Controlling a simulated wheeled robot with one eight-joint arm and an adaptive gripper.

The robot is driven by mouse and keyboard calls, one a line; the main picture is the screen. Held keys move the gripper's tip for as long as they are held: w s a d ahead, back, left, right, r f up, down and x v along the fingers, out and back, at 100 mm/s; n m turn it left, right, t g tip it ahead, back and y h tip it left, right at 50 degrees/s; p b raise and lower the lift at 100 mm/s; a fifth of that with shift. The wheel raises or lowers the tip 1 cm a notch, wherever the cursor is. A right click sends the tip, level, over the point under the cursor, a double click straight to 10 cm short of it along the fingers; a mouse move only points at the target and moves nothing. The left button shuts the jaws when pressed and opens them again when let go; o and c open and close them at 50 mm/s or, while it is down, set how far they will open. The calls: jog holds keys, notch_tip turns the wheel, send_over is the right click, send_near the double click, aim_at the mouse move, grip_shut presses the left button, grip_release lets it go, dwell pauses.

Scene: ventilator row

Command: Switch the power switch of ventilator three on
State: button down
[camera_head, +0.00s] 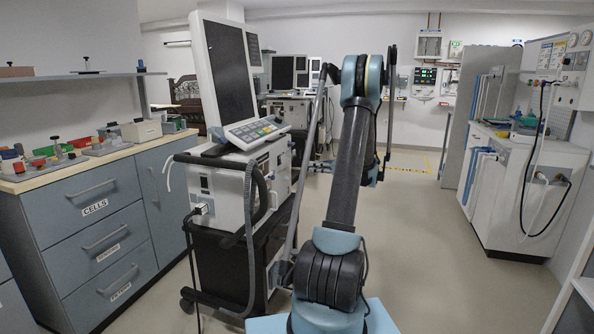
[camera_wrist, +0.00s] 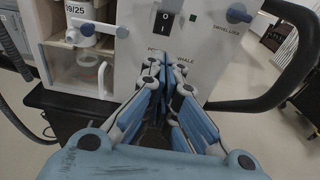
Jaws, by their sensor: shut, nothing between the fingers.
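In the wrist view a pale ventilator panel (camera_wrist: 205,65) stands close in front of me.
A blue knob (camera_wrist: 237,13) and a dark curved handle (camera_wrist: 285,75) are right of the switch. A white valve fitting (camera_wrist: 90,28) is at left. More ventilators (camera_head: 290,108) stand behind. Drawers (camera_head: 95,230) line the left; open floor (camera_head: 440,260) lies right.

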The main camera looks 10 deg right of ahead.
send_near(280, 160)
jog(key=w+a+f, duration=0.2)
jog(key=a, duration=0.1)
jog(key=w+a+f, duration=0.1)
jog(key=a+f, duration=0.1)
jog(key=shift+w+a+f, duration=0.15)
jog(key=shift+w+a, duration=0.05)
jog(key=shift+w, duration=0.1)
jog(key=shift+d, duration=0.1)
